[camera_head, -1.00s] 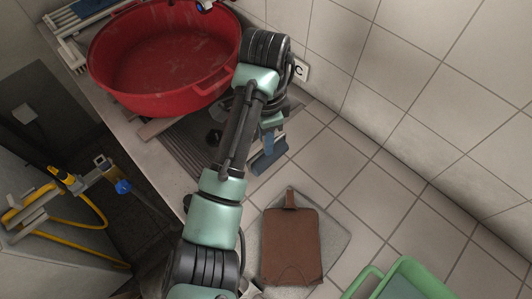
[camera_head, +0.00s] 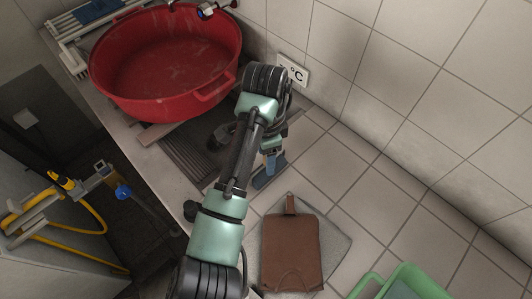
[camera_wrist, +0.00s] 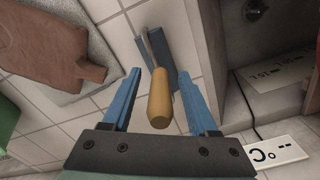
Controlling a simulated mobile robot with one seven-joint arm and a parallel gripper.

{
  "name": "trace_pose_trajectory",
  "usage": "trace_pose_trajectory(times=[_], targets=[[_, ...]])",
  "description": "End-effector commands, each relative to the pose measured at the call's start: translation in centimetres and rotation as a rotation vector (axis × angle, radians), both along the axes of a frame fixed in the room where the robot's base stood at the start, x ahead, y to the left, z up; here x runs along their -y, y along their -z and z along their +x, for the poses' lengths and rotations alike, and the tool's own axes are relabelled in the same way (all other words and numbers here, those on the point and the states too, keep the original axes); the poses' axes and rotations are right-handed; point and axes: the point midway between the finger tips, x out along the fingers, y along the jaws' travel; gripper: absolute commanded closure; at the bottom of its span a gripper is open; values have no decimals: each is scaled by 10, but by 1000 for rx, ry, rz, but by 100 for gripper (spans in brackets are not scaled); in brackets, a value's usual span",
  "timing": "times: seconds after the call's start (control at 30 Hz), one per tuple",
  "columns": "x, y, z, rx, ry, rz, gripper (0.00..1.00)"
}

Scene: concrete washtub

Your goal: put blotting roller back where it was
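A tool with a tan wooden handle (camera_wrist: 160,98) and a grey-blue flat head (camera_wrist: 155,48) lies on the pale tiles in the wrist view. It may be the blotting roller, but no round roller shows clearly. In the head view, its blue head (camera_head: 270,172) seems to show just below my gripper (camera_head: 268,153). My gripper also shows in the wrist view (camera_wrist: 160,98), its two blue fingers apart. The handle appears between them, with a gap on each side. I cannot tell how far the fingers are above the tool.
A brown board (camera_head: 291,250) lies on a grey slab right of my arm. A red tub (camera_head: 165,60) stands at the back left, beside a dark ribbed mat (camera_head: 190,155). A green tray (camera_head: 405,285) is at the lower right. A °C sign (camera_head: 293,70) is on the wall.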

Motion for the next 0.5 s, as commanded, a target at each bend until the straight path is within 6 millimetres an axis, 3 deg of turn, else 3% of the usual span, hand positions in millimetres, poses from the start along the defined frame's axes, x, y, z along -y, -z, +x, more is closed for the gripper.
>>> trace_pose_trajectory(times=[0.27,0.5], targets=[[0,-8,0,1,1,0,40],[0,-55,1,6,1,1,40]])
